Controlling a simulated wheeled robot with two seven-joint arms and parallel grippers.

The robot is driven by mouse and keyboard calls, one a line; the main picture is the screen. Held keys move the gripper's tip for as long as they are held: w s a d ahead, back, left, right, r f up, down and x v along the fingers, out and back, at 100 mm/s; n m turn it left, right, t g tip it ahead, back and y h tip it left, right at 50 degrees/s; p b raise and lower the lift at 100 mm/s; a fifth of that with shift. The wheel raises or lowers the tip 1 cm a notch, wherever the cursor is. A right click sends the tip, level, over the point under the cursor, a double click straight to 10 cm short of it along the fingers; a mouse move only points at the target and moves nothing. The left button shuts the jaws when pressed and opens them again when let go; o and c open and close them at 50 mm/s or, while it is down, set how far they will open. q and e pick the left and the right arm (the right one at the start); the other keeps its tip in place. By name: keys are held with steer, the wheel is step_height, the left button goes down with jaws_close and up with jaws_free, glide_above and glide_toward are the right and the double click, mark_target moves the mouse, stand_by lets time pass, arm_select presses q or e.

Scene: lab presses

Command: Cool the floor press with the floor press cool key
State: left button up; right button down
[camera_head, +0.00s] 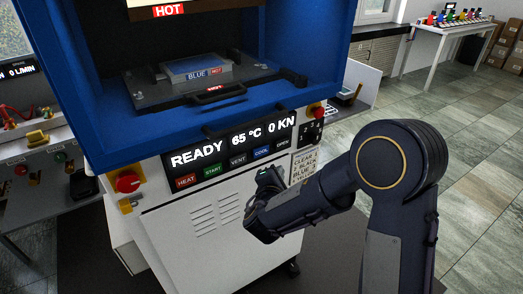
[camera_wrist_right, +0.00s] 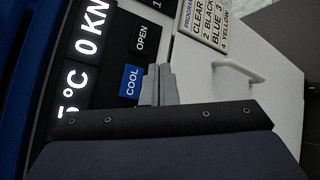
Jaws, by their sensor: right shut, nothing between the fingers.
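The floor press (camera_head: 75,85) is a large blue press on a white cabinet. Its display reads READY, 65 °C and 0 KN. The blue floor press cool key (camera_head: 262,152), labelled COOL, sits in the key row between VENT and OPEN. In the right wrist view the cool key (camera_wrist_right: 131,81) lies just beside my fingertips. My right gripper (camera_head: 266,171) is just below the cool key in the head view. In the wrist view its closed fingers (camera_wrist_right: 160,75) are together and empty; whether they touch the panel I cannot tell. My left gripper is not in view.
Red HEAT (camera_head: 187,181) and green START (camera_head: 212,170) keys are left of VENT. A red stop button (camera_head: 128,182) is at the panel's left. HOT labels mark the press plates (camera_head: 150,90). A white table (camera_head: 440,30) stands far right; the right floor is mostly free.

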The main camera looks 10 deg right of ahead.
mark_target(268, 152)
steer(key=w+a, duration=0.2)
steer(key=w, duration=0.4)
steer(key=shift+w+a+p, duration=0.15)
steer(key=shift+w+p, duration=0.05)
steer(key=shift+p, duration=0.15)
stand_by(1.7)
steer(key=shift+w+f+b, duration=0.1)
steer(key=shift+w+b, duration=0.15)
steer(key=shift+b, duration=0.2)
steer(key=shift+w+a, duration=0.1)
steer(key=shift+w, duration=0.05)
